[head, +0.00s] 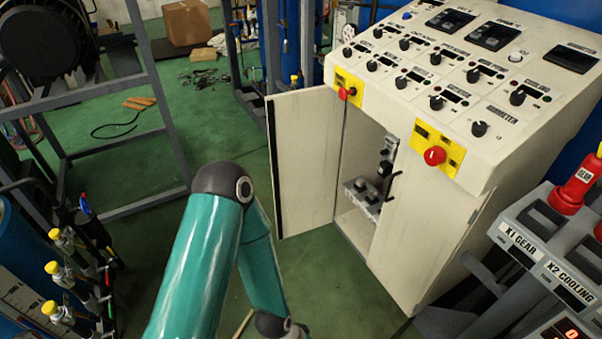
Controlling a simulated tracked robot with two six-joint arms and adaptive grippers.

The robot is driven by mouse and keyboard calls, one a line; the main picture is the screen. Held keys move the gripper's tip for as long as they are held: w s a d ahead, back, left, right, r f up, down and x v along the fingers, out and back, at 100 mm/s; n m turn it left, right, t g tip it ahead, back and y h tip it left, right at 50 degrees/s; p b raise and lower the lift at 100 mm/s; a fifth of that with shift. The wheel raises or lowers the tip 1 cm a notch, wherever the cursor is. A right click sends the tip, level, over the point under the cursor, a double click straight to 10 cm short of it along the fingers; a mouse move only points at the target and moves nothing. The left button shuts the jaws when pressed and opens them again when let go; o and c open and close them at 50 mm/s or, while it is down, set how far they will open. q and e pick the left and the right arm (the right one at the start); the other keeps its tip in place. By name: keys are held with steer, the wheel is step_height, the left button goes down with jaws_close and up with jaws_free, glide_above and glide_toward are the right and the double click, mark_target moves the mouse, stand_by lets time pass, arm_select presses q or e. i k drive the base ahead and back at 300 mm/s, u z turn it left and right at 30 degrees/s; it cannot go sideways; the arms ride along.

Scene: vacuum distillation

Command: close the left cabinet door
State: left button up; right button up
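The left cabinet door (304,160) is a cream panel that stands open, swung out to the left of the control cabinet (412,240). Its free edge with a dark strip faces left. Through the opening, grey fittings (362,195) and a dark lever show inside the cabinet. The right door (425,215) looks shut. My teal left arm comes up from the bottom, in front of and below the open door. Its gripper is out of view past the bottom edge. My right gripper is not in view.
A grey console (540,245) stands at the lower right. A metal frame (120,210) and valves with yellow caps (55,265) are at left.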

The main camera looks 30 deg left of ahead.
mark_target(305, 126)
steer(key=z, duration=0.9)
steer(key=i, duration=0.15)
steer(key=u, duration=2.95)
steer(key=i, duration=3.9)
steer(key=z, duration=3.1)
